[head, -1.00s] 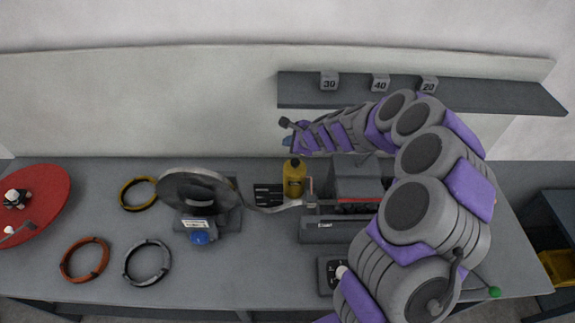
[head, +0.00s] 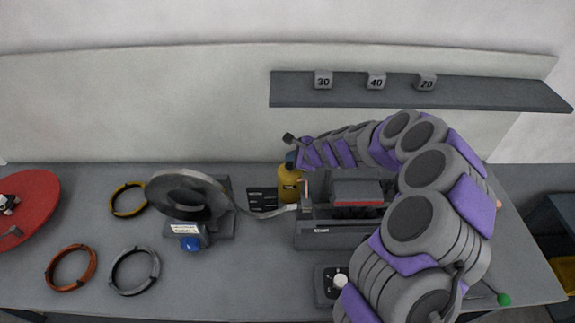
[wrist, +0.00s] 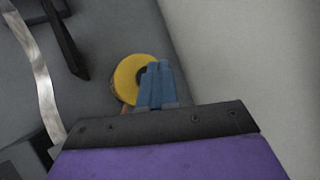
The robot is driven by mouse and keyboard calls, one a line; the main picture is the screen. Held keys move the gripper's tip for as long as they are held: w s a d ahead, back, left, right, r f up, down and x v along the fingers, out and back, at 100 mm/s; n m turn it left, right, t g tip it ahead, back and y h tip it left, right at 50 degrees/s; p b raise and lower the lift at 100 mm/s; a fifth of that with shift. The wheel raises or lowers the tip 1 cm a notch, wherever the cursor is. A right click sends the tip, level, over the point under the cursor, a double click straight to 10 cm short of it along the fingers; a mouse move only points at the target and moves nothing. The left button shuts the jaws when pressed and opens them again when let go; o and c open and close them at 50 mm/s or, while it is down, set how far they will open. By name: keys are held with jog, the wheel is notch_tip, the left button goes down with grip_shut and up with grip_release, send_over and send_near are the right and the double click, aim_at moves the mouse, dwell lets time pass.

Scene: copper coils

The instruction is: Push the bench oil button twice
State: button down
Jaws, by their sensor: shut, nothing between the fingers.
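The oil bottle (head: 290,185) is yellow and stands upright on the bench, behind the machine. In the wrist view I see its round yellow top (wrist: 126,78) from above, with a dark centre partly hidden by my fingers. My gripper (head: 291,158) has blue fingers and is shut and empty, pointing down right at the bottle's top. In the wrist view the fingers (wrist: 158,66) overlap the right side of the dark centre. I cannot tell whether they touch or press it.
A grey spool machine (head: 187,195) with a metal strip stands left of the bottle. A dark press-like machine (head: 330,228) stands right of it. Yellow, orange and grey rings and a red disc (head: 30,205) lie left. A shelf (head: 400,93) with numbered blocks is on the wall above.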

jog(key=shift+d, duration=0.8)
jog(key=shift+a+f, duration=0.1)
jog(key=shift+a, duration=1.65)
jog(key=shift+d, duration=1.55)
jog(key=shift+a, duration=1.45)
jog(key=shift+d+f, duration=0.1)
jog(key=shift+d, duration=1.7)
jog(key=shift+a+f, duration=0.15)
jog(key=shift+a, duration=0.7)
jog(key=shift+d+f, duration=0.1)
jog(key=shift+d, duration=0.8)
jog(key=shift+a+f+b, duration=0.25)
jog(key=shift+a+b, duration=0.1)
jog(key=shift+a, duration=0.4)
jog(key=shift+d+f, duration=0.2)
jog(key=shift+d, duration=0.4)
